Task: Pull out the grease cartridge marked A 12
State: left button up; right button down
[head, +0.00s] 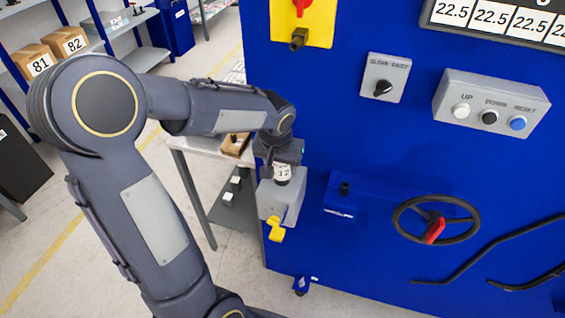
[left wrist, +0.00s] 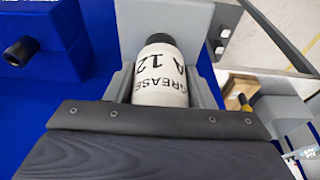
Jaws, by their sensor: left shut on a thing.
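The grease cartridge (left wrist: 160,78) is a white cylinder with a dark cap, marked "A 12" and "GREASE" in the left wrist view. In the head view the cartridge (head: 282,172) shows just under my left gripper, partly covered by it. It sits at a grey holder (head: 285,203) on the blue machine's side; the holder also shows in the left wrist view (left wrist: 188,22). My left gripper (head: 280,160) is shut on the cartridge; its fingertips are mostly hidden. A yellow lever (head: 276,228) hangs below the holder. My right gripper is out of view.
The blue machine (head: 350,140) fills the right, with a black handwheel (head: 436,219), a button box (head: 491,105) and a selector switch box (head: 384,78). A small table (head: 195,143) stands behind my left arm. Shelving with boxes is at the far left.

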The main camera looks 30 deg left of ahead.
pick_arm(q)
jog(key=shift+s+f, duration=0.2)
jog(key=shift+f, duration=0.2)
jog(key=c, duration=0.4)
jog(key=shift+w+r+p, duration=0.2)
jog(key=shift+r+p, duration=0.2)
jog(key=shift+r, duration=0.15)
jog(key=shift+r, duration=0.1)
jog(key=shift+r+p, duration=0.35)
jog(key=shift+r, duration=0.15)
jog(key=shift+r, duration=0.6)
jog(key=shift+r+p, duration=0.1)
jog(key=shift+p, duration=0.25)
jog(key=shift+r+p, duration=1.7)
jog(key=shift+r, duration=0.7)
